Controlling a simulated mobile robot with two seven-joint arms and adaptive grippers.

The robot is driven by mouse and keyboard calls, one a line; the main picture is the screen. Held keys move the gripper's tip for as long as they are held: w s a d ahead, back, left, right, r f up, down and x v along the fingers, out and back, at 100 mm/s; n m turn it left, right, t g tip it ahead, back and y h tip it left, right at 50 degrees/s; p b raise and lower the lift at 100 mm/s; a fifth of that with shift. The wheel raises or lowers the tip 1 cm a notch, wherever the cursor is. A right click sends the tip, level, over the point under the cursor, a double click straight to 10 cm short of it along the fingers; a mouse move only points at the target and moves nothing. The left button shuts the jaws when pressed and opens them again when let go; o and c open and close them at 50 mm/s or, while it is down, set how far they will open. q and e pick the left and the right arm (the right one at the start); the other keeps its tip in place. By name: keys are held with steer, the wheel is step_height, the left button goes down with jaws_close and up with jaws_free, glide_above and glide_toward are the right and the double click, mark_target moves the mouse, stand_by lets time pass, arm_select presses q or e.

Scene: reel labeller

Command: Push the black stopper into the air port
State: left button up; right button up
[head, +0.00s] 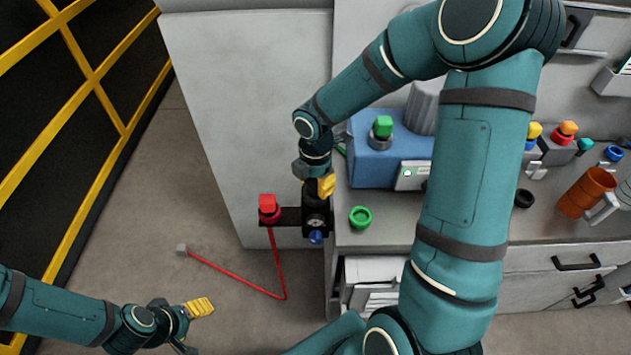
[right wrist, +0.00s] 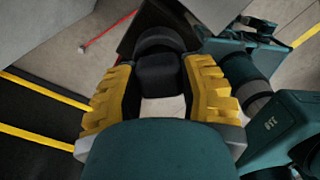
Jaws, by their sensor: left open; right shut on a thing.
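My right gripper (right wrist: 162,95) is shut on a black block, which looks like the black stopper (right wrist: 161,76), between its yellow fingers. A rounded black part (right wrist: 160,41) lies just beyond the stopper; I cannot tell whether they touch. In the head view the right gripper (head: 321,186) points down at the black air unit (head: 316,221) with a round gauge, on the bench's left side. The gripper hides the stopper there, and I cannot make out the air port's opening. My left gripper (head: 196,327) is open and empty at the lower left, away from the unit.
A red knob (head: 268,207) sits left of the unit, with a red hose (head: 230,274) running to a grey block (head: 182,250). A blue knob (head: 316,237) is on the unit's front.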

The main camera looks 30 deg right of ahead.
steer(key=shift+f, duration=0.15)
stand_by(0.6)
steer(key=o, duration=1.2)
step_height(320, 180, up, 12)
